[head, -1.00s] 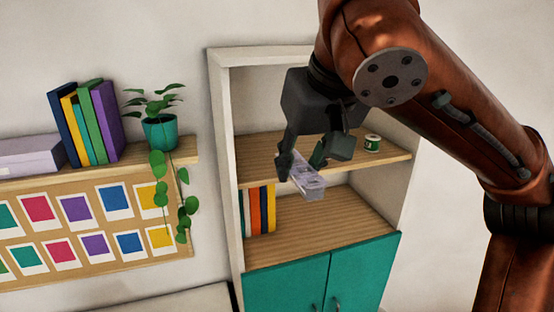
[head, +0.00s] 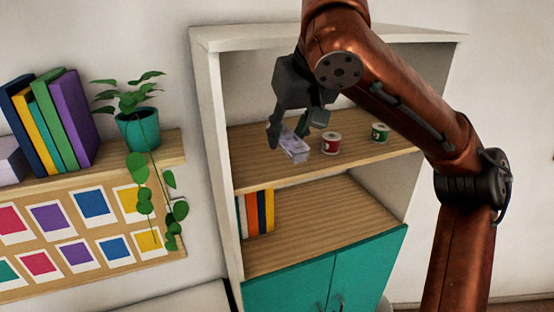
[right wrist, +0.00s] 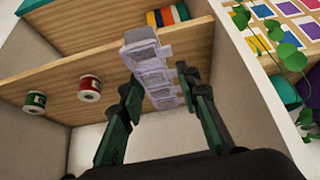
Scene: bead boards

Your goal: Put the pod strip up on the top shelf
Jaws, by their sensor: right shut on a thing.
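The pod strip (head: 294,145), a pale translucent row of small lidded boxes, is held in my right gripper (head: 296,132). In the right wrist view the pod strip (right wrist: 152,68) stretches away between the fingers of the gripper (right wrist: 155,92), which is shut on it. The strip is in front of or over the upper wooden shelf (head: 260,158) of the cabinet; I cannot tell whether it touches the board. My left gripper is not in view.
A red spool (head: 331,143) and a green spool (head: 380,132) stand on the upper shelf, right of the strip. Several books (head: 262,211) stand on the lower shelf. Teal doors (head: 300,281) are below. A potted plant (head: 139,130) is on the left wall shelf.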

